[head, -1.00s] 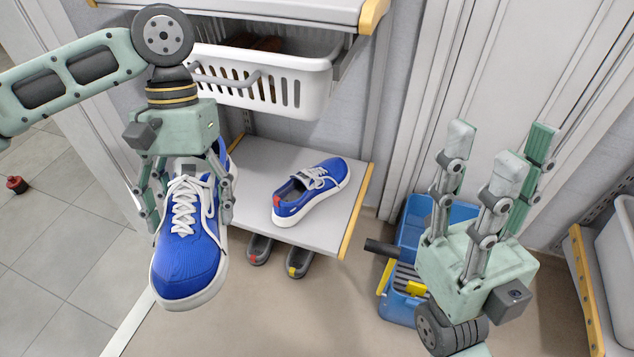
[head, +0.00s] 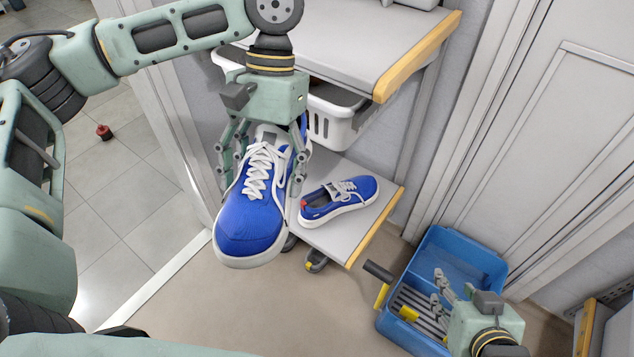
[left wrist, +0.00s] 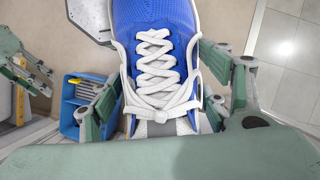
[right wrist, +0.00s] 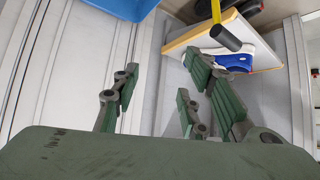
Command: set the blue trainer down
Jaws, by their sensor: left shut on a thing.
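A blue trainer (head: 252,215) with white laces and sole is held by my left gripper (head: 262,170). It hangs toe-forward and clear of the floor, in front of the shelf unit. The left wrist view shows the shoe (left wrist: 150,40) between the left fingers. A second blue trainer (head: 340,198) with a red heel patch sits on the lower shelf (head: 365,222); part of it also shows in the right wrist view (right wrist: 235,62). My right gripper (right wrist: 155,95) has its fingers apart with nothing between them. In the head view it is low at the right, over the blue bin's edge.
A blue bin (head: 462,252) with a grey rack stands on the floor at right. A white basket (head: 335,125) hangs under the upper shelf (head: 340,40). The floor at front centre is bare. A small red object (head: 104,131) lies far left.

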